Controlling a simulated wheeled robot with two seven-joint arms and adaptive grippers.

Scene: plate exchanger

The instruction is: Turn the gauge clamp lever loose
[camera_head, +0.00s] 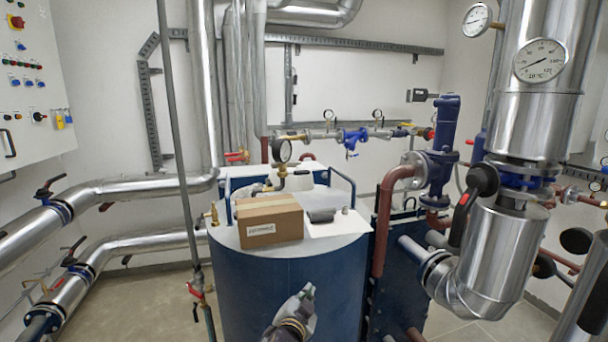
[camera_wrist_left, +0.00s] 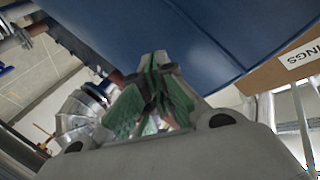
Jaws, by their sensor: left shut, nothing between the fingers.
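A round pressure gauge (camera_head: 281,150) stands on a brass stem on top of the blue tank (camera_head: 290,270), behind the cardboard box. Fittings show at the foot of the stem, partly hidden by the box; I cannot clearly make out the clamp lever among them. My left gripper (camera_head: 306,291) is in front of the tank's side, below its top and well below the gauge. In the left wrist view its green-padded fingers (camera_wrist_left: 158,62) meet at the tips, shut and empty, with the blue tank wall beyond. My right gripper is not in view.
A cardboard box (camera_head: 269,221) sits on the tank top, next to a white sheet (camera_head: 335,227) with a dark cylindrical part (camera_head: 321,215). A blue rail (camera_head: 343,182) rises behind. Pipes and a blue pump (camera_head: 439,155) crowd the right side.

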